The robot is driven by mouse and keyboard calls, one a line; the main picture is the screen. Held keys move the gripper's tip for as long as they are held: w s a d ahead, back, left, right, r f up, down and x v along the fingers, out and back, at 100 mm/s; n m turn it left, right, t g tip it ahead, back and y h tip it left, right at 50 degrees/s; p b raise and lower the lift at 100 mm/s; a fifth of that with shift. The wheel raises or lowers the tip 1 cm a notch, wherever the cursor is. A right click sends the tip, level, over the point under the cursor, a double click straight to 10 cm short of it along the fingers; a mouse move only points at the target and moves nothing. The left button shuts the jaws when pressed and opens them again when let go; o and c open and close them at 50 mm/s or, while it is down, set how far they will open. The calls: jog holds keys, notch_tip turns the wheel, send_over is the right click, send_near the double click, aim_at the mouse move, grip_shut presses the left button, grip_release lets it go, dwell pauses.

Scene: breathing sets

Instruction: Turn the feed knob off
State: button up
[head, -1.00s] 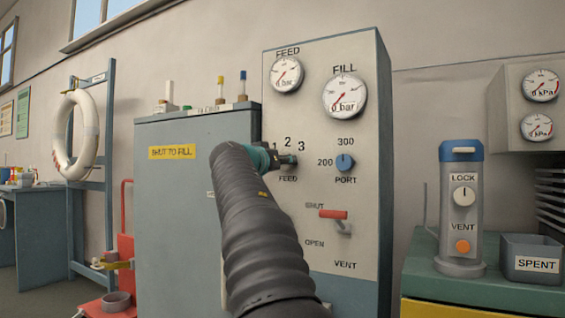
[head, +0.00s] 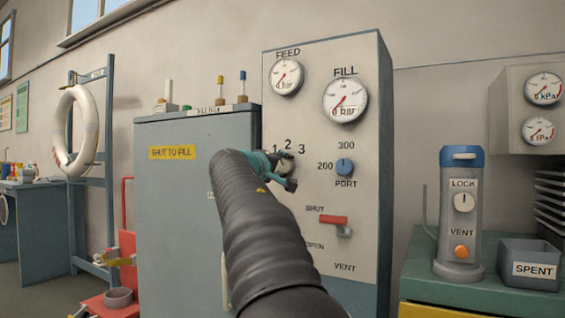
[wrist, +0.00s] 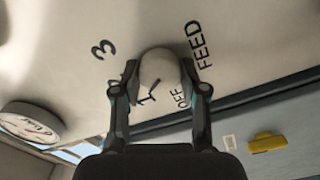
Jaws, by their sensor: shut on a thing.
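The feed knob (wrist: 160,70) is a pale round knob on the grey panel. In the wrist view it sits between my two fingers, which touch its sides. A dark line on it appears to point toward the 1, beside the OFF mark. My gripper (wrist: 159,88) is shut on the knob. In the head view my gripper (head: 280,170) is at the panel below the marks 1, 2 and 3, and my arm and fingers hide most of the knob.
On the panel (head: 365,240), the blue port knob (head: 345,167) is close on the right and a red lever (head: 333,220) is below. The feed gauge (head: 286,76) and fill gauge (head: 345,100) are above. A grey cabinet (head: 180,220) stands left.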

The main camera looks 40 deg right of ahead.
jog(key=n+p, duration=0.2)
jog(key=n, duration=0.3)
jog(key=shift+r+n+p, duration=0.15)
jog(key=shift+n+p, duration=0.15)
jog(key=shift+p, duration=0.05)
jog(key=n+p, duration=0.3)
jog(key=n, duration=0.2)
jog(key=shift+n, duration=0.4)
jog(key=shift+f, duration=0.2)
jog(key=o, duration=1.1)
jog(key=shift+o, duration=0.2)
jog(key=v, duration=1.2)
jog(key=shift+f, duration=0.1)
